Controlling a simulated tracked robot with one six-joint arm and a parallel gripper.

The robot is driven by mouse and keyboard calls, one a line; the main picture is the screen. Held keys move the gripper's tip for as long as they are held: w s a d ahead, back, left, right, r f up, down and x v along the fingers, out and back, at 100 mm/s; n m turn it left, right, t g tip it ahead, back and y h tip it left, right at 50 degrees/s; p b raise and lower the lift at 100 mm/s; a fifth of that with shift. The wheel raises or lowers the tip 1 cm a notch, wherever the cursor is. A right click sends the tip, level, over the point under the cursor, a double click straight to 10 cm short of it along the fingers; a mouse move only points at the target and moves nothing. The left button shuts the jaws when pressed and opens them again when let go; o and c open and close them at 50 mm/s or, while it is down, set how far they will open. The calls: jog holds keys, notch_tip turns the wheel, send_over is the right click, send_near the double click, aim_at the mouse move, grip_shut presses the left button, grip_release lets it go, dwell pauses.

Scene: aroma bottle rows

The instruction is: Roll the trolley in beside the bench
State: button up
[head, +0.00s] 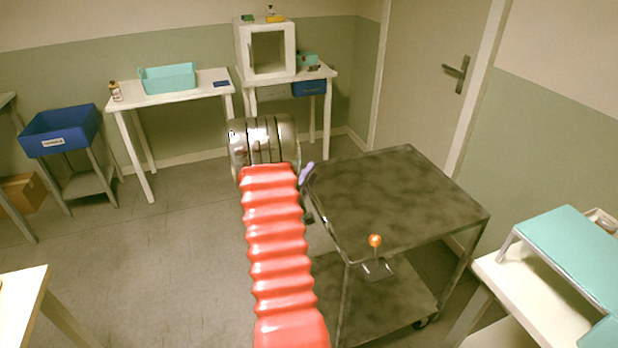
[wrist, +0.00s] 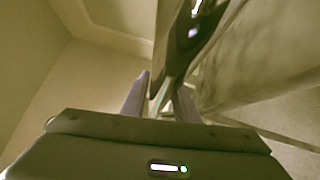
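The trolley (head: 395,195) is a dark, mottled metal cart with a top, a lower shelf (head: 395,297) and a castor, right of centre in the head view. My gripper (head: 307,174) is at the trolley's left edge, mostly hidden behind my wrist; a lilac finger shows. In the wrist view both fingers (wrist: 160,98) stand apart, with a thin part between them and dark shiny metal (wrist: 190,38) beyond. A gap seems to show beside the left finger; firm contact is not visible. Several white benches stand around, one at the right (head: 487,272); which one is meant is unclear.
An orange ball on a stem (head: 375,241) shows at the trolley's near edge. A back bench (head: 200,84) bears a teal bin (head: 167,78); another bears a white box (head: 266,50). A blue tub (head: 62,130) stands left. Left-centre floor (head: 165,240) is clear.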

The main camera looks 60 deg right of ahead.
grip_shut()
